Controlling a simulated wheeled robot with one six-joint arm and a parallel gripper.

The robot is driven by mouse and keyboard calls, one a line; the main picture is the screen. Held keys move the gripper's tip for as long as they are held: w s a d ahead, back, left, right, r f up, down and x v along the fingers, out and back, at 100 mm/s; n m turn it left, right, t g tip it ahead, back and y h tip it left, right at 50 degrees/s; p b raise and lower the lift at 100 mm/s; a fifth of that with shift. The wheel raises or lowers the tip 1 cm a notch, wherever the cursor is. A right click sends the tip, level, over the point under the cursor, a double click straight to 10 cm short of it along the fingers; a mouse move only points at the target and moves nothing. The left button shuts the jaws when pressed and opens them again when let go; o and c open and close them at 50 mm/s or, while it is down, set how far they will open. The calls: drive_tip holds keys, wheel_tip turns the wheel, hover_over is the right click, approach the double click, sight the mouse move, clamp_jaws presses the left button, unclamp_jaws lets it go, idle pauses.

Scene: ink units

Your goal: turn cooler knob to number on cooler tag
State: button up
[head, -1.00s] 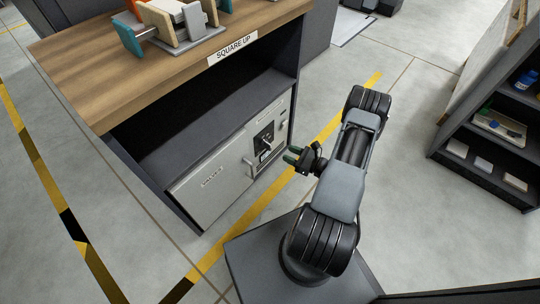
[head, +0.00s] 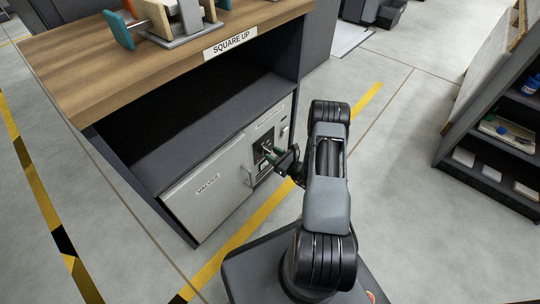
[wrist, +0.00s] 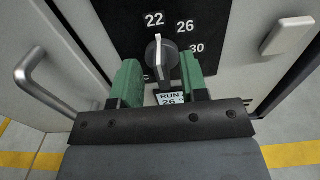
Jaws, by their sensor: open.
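The cooler knob (wrist: 160,58) is a light grey pointer knob on a black dial plate (wrist: 195,18) with the numbers 22, 26 and 30 visible. Its pointer end is up, close to 22. The cooler tag (wrist: 170,99) below the knob reads "RUN 26"; its lower edge is hidden by my gripper. My gripper (wrist: 160,80) is open, with one green finger on each side of the knob's lower part, apart from it as far as I can tell. In the head view my gripper (head: 274,153) is at the dial plate and hides part of it.
A cabinet door marked "VALVES" (head: 208,183) with a bar handle (wrist: 45,78) is left of the dial. A grey latch (wrist: 288,35) is at the right. The wooden bench top (head: 100,45) overhangs above.

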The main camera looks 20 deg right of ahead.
drive_tip(key=shift+x, duration=0.9)
drive_tip(key=shift+c, duration=0.2)
clamp_jaws()
